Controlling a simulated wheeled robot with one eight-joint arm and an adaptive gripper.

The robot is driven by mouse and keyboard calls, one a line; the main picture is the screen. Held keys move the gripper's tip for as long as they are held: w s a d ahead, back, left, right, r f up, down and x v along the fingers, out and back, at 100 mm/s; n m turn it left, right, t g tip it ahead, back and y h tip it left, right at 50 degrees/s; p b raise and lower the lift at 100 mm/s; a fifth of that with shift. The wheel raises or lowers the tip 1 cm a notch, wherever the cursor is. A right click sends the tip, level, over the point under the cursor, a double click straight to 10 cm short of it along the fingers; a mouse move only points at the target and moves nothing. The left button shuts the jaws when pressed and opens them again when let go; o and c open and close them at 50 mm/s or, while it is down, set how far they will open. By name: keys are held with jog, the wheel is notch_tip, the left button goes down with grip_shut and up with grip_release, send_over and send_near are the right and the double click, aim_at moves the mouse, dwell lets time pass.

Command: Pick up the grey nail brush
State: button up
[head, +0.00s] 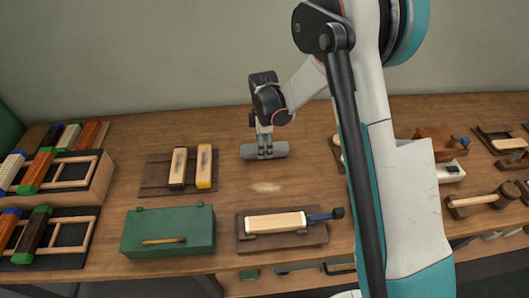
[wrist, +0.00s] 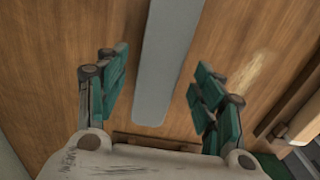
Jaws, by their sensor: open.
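The grey nail brush (head: 248,152) lies on the wooden bench below my gripper (head: 265,154) in the head view. My fingers hide its middle in that view. In the wrist view the brush shows as a long, plain grey bar (wrist: 166,62) running from the top edge down between the fingers. My gripper (wrist: 160,68) is open, with one green-padded finger on each side of the bar and a visible gap to each. I cannot tell how far the fingertips are above the bench. The brush's bristles do not show.
Two brushes (head: 191,168) lie on a dark board to the left. A green box (head: 168,232) and a wooden fixture holding a pale block (head: 275,222) stand in front. Racks of coloured brushes (head: 55,172) fill the far left. Bare bench surrounds the grey brush.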

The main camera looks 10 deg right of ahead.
aim_at(265, 147)
notch_tip(265, 147, down, 4)
jog(key=shift+d+r+b, duration=0.1)
jog(key=shift+r+b, duration=0.15)
jog(key=shift+b, duration=0.25)
jog(key=c, duration=1.3)
jog(key=shift+r, duration=0.15)
notch_tip(265, 147, up, 20)
jog(key=p, duration=0.5)
jog(key=shift+p, duration=0.35)
